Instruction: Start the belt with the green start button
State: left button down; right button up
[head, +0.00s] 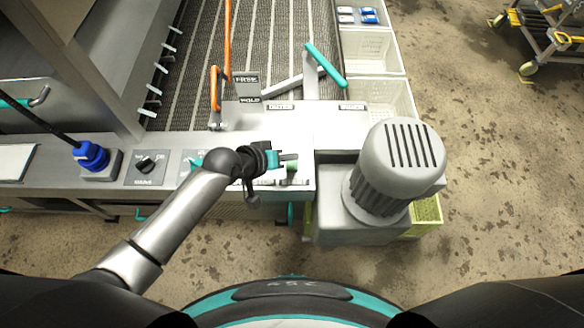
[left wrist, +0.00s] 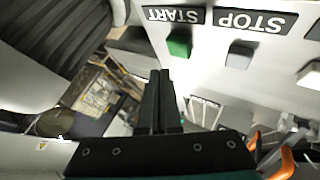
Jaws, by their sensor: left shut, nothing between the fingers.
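The green start button (left wrist: 179,46) is in the left wrist view, beside an upside-down START label (left wrist: 173,15). A grey button (left wrist: 239,56) sits to its right by the STOP label (left wrist: 249,22). My left gripper (left wrist: 160,75) is shut and empty, its tips just below and left of the green button in the picture. I see a small gap there; contact does not show. In the head view my left gripper (head: 291,157) is over the right end of the control panel, with the green button (head: 291,167) partly showing beside it. My right gripper is out of view.
A grey motor (head: 396,165) stands right of the panel. The belt (head: 270,50) lies behind it, with an orange lever (head: 215,88) and a teal-handled lever (head: 325,65). A black rotary knob (head: 146,164) and a blue plug (head: 91,155) are on the left.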

aim_at(292, 166)
pick_arm(q)
jog(key=shift+f+b, duration=0.35)
jog(key=shift+f, duration=0.5)
jog(key=shift+f, duration=0.1)
dwell(1.3)
jog(key=shift+f, duration=0.3)
